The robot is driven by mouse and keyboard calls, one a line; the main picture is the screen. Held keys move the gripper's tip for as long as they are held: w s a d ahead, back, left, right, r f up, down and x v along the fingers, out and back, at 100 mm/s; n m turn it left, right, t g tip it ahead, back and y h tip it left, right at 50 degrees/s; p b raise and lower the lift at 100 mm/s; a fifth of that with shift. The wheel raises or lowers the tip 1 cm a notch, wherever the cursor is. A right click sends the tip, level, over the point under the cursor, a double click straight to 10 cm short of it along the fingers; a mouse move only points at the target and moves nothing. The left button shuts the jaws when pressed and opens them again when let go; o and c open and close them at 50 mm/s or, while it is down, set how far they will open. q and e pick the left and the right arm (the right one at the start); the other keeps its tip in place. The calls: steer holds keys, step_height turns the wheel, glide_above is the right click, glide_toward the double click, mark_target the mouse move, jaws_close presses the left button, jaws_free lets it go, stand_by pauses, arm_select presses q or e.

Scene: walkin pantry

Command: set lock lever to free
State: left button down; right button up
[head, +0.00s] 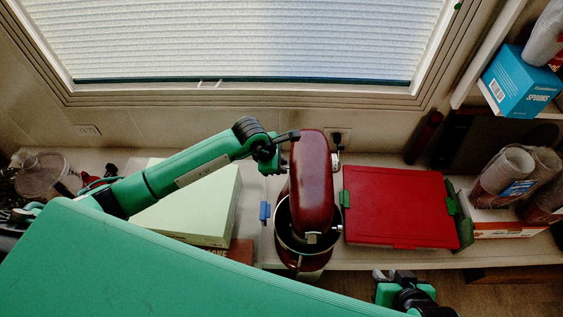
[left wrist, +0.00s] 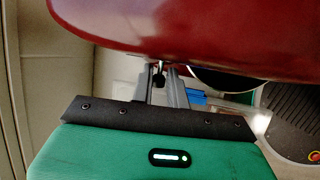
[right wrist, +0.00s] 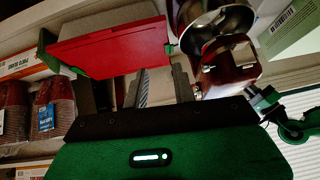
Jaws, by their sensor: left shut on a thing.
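A dark red stand mixer (head: 311,180) stands on the counter with its head over a metal bowl (head: 285,238). In the left wrist view the mixer head (left wrist: 190,30) fills the top. A small lock lever with a dark knob (left wrist: 159,81) on a thin metal stem sticks out below it, between the fingers of my left gripper (left wrist: 160,75). My left gripper (head: 293,136) is shut on this lever at the head's left side; the head view hides the lever. My right gripper (head: 391,275) is open and empty, low in front of the counter.
A red box (head: 397,207) with green clips lies right of the mixer. A pale green box (head: 196,205) lies to the left, partly under my left arm. Stacked cups (head: 503,172) stand at the right, and a blue spoons box (head: 518,82) is on the shelf. A window is behind.

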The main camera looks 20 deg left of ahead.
arm_select(q)
steer(key=c, duration=1.4)
jaws_free()
steer(key=shift+s+d, duration=0.1)
steer(key=shift+s, duration=0.15)
arm_select(e)
steer(key=shift+w+r, duration=0.1)
steer(key=shift+r, duration=0.05)
